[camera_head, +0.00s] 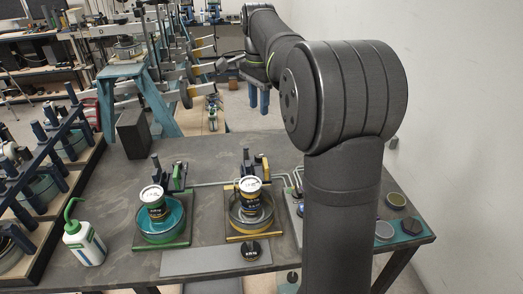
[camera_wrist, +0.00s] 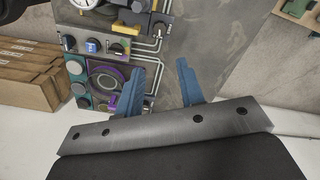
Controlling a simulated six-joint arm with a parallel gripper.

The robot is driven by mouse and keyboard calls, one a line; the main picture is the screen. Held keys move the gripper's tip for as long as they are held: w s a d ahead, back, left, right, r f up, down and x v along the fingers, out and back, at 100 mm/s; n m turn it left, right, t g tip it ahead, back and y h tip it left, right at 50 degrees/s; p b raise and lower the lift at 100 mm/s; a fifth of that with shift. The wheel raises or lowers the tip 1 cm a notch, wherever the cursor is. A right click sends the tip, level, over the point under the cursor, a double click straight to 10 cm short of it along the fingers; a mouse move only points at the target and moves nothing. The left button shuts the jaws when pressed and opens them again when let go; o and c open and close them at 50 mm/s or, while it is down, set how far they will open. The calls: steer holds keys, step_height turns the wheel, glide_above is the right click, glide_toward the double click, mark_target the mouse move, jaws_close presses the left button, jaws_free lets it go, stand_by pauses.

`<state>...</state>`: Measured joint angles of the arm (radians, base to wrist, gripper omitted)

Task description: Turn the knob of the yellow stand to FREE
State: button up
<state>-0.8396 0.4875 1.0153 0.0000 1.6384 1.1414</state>
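The yellow stand (camera_head: 233,237) is on the table in the middle of the head view. It carries a round yellow-edged dish and an upright black cylinder (camera_head: 250,199) with a white round top. A black round knob-like disc (camera_head: 251,250) with small pale marks sits at its front edge; the marks are too small to read. I cannot tell which part is its knob or where it points. My gripper shows in the wrist view (camera_wrist: 160,88), its two blue fingers apart with nothing between them. I cannot make out the yellow stand clearly in the wrist view.
A green stand (camera_head: 182,243) with a teal dish stands left of the yellow one. A green-capped white bottle (camera_head: 84,244) is at the table's left. Small round dishes lie at the right edge. The wrist view shows a panel of knobs and pipes (camera_wrist: 147,47) beyond the fingers.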

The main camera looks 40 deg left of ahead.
mark_target(259, 155)
step_height(259, 155, down, 17)
steer(key=shift+r, duration=0.1)
stand_by(0.3)
steer(key=c, duration=0.7)
steer(key=shift+n, duration=0.4)
steer(key=n, duration=1.2)
steer(key=shift+n, duration=0.3)
